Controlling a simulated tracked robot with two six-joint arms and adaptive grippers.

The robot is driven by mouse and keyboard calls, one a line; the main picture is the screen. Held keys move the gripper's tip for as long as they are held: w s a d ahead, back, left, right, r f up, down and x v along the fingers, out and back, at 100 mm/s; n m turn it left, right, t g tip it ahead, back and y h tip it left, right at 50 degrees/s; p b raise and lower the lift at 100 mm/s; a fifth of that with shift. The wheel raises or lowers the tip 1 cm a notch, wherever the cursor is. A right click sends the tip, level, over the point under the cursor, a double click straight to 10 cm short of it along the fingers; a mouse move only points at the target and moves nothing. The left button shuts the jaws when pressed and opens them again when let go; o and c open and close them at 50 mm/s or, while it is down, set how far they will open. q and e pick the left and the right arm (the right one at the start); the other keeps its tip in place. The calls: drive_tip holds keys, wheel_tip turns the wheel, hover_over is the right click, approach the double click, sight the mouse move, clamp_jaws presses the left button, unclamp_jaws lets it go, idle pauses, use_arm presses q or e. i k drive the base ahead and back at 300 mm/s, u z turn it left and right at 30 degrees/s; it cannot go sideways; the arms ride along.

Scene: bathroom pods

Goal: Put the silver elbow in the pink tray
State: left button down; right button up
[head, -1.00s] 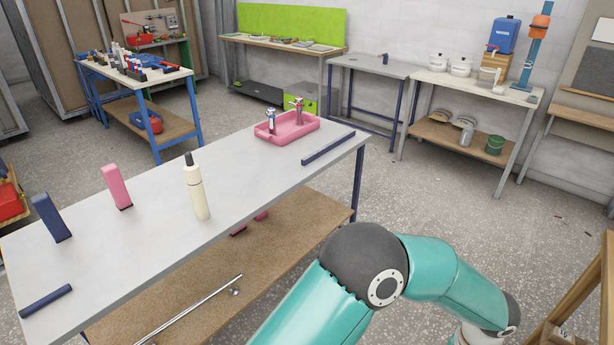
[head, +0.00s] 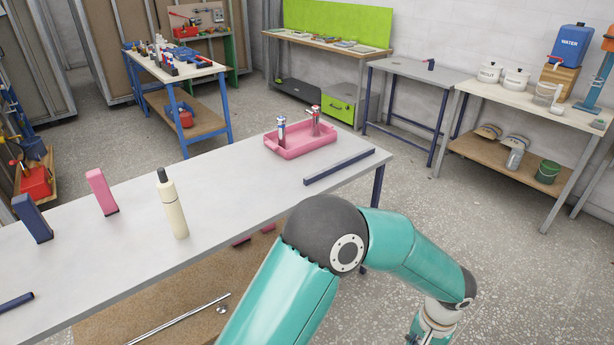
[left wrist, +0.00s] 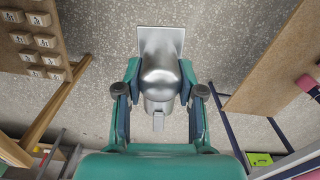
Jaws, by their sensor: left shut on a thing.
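The silver elbow (left wrist: 160,78) is a shiny rounded metal fitting with a flat square plate at its far end. My left gripper (left wrist: 160,95) is shut on it, with one finger on each side, above the speckled floor. The pink tray (head: 298,153) sits at the far right end of the long grey table, with two tap-like metal fittings (head: 282,132) standing in it, one blue-topped and one red-topped. In the head view a teal arm of mine crosses in front of the table; its gripper and the elbow are out of that picture. My right gripper is not seen.
On the table (head: 230,205) stand a cream bottle (head: 173,208), a pink block (head: 102,192) and a dark blue block (head: 33,218). A dark blue bar (head: 340,167) lies near the tray. Open floor separates this table from the workbenches behind.

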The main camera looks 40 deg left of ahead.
sight(298, 142)
drive_tip(key=u, duration=0.45)
drive_tip(key=i, duration=1.25)
drive_tip(key=u, duration=0.6)
drive_tip(key=i, duration=0.45)
drive_tip(key=u, duration=0.1)
